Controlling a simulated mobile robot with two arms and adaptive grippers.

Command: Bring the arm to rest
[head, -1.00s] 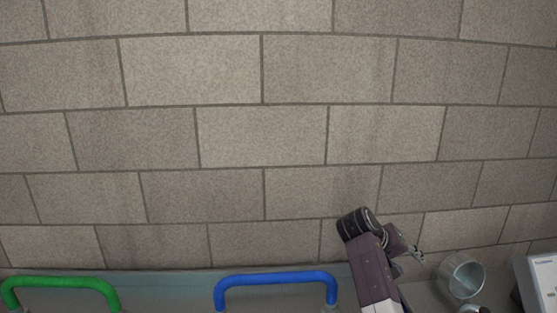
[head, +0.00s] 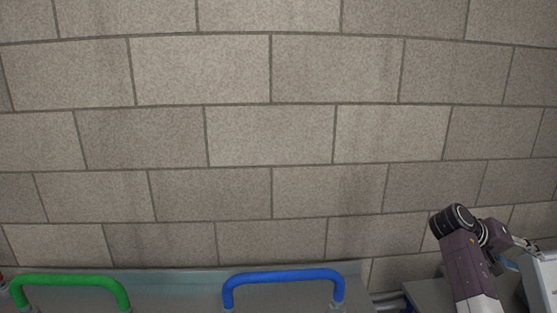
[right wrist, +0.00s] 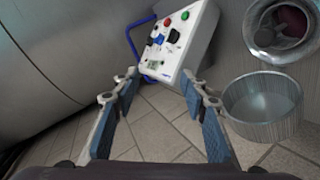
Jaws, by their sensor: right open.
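My right arm (head: 468,270) comes up from the bottom right corner of the head view, bent at a black joint. Its gripper (head: 532,244) points to the right, small, beside a white box (head: 541,283). In the right wrist view my right gripper (right wrist: 165,90) is open, with blue pads on both fingers and nothing between them. The control box (right wrist: 177,42), pale with coloured buttons and a black knob, is beyond the fingertips. My left gripper is not in view.
A round metal vessel (right wrist: 262,108) stands right of the fingers, below a round metal opening (right wrist: 282,28). A large steel surface (right wrist: 60,60) fills the left; tiled floor (right wrist: 150,125) shows between. Green (head: 70,280) and blue (head: 283,276) handles stand before the block wall (head: 270,130).

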